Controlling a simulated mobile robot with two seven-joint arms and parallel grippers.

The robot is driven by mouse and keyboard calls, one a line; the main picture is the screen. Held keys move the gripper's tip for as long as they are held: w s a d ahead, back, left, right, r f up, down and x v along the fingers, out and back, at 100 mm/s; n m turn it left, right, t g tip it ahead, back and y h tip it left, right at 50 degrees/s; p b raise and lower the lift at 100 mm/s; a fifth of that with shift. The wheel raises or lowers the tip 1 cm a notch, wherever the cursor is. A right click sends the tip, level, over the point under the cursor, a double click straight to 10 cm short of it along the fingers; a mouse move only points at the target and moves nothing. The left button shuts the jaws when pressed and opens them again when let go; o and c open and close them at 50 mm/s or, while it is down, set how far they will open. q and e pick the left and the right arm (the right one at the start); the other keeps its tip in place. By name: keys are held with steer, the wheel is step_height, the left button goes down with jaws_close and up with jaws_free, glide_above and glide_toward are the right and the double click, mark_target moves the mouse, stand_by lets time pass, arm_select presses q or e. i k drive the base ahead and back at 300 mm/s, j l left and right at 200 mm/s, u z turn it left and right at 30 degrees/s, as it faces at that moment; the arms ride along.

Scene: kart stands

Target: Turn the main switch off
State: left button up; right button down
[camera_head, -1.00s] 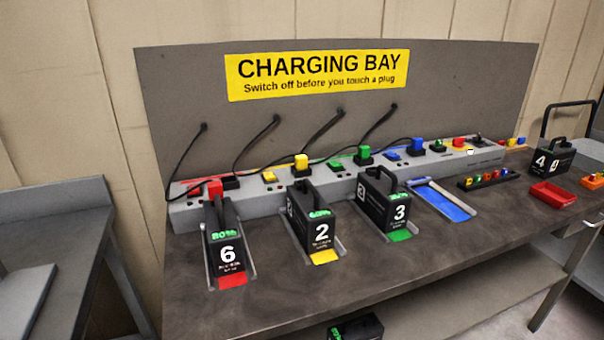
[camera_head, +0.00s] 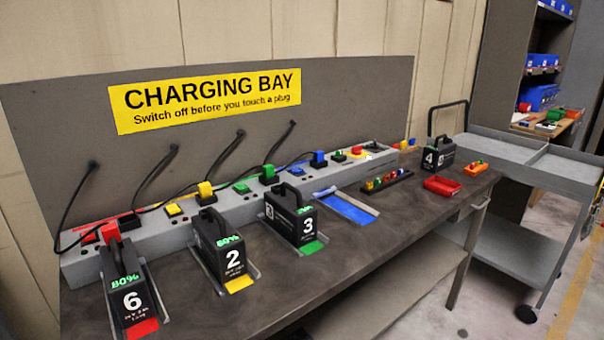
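A long grey power strip (camera_head: 150,238) runs along the back of the bench under the yellow CHARGING BAY sign (camera_head: 205,100). Near its right end are a green button (camera_head: 338,156), a red button (camera_head: 357,151) and a small dark part on a yellow patch (camera_head: 372,147). The main switch appears to be among these, but it is too small to tell its position. Coloured plugs and sockets sit along the strip. Neither of my grippers is in view.
Batteries 6 (camera_head: 130,295), 2 (camera_head: 225,250) and 3 (camera_head: 292,220) stand in bench cradles. A blue cradle (camera_head: 345,207) is empty. Battery 4 (camera_head: 437,155), a red tray (camera_head: 442,185) and a rack of coloured pieces (camera_head: 387,181) lie right. A grey cart (camera_head: 535,165) stands beyond.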

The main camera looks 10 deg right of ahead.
mark_target(356, 150)
steer(key=l+u, duration=0.2)
steer(key=u, duration=0.65)
steer(key=l+u, duration=0.65)
steer(key=l, duration=0.2)
steer(key=l+u, duration=0.1)
steer(key=l, duration=0.2)
steer(key=k+l+u, duration=0.15)
steer(key=l, duration=0.15)
steer(key=k+l+u, duration=0.1)
steer(key=l, duration=0.2)
steer(key=k+l, duration=0.1)
steer(key=l, duration=0.2)
steer(key=k+l, duration=0.1)
steer(key=l, duration=0.15)
steer(key=k+l+u, duration=0.1)
steer(key=l, duration=0.2)
